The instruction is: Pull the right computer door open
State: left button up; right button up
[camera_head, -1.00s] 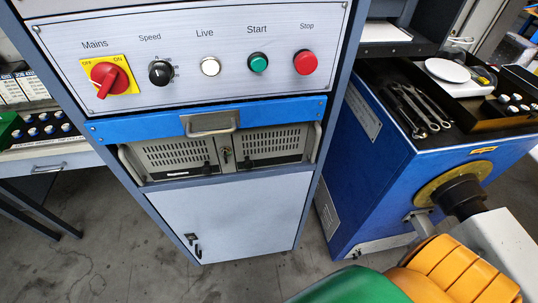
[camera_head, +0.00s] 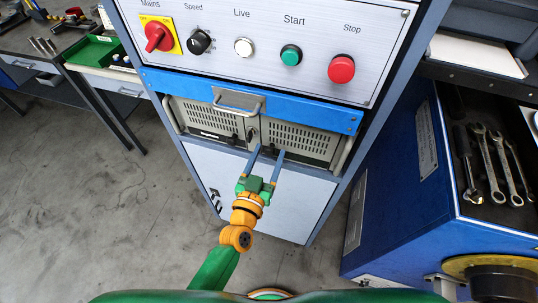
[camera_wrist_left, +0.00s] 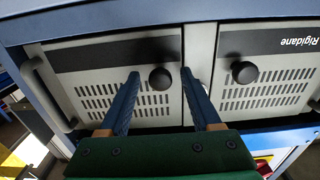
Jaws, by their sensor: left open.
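The right computer door (camera_head: 300,140) is a beige vented panel under the blue drawer and looks shut. In the left wrist view, which is turned over, it is the door on the left (camera_wrist_left: 105,95). Its round black knob (camera_wrist_left: 160,78) appears between the fingertips of my left gripper (camera_wrist_left: 160,74). The gripper (camera_head: 268,150) is open, its two blue fingers pointing at the door. I cannot tell whether they touch it. The left computer door (camera_head: 205,118) also looks shut; its black knob (camera_wrist_left: 244,72) is outside the fingers. My right gripper is out of view.
The blue drawer (camera_head: 180,84) with a metal handle (camera_head: 238,103) is just above the doors. A metal side handle (camera_head: 343,155) stands right of them. The lower cabinet door (camera_head: 290,205) is below. A blue machine (camera_head: 400,195) with wrenches stands at the right.

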pick_arm(q)
jog(key=shift+s, duration=0.1)
grip_shut()
dwell(1.2)
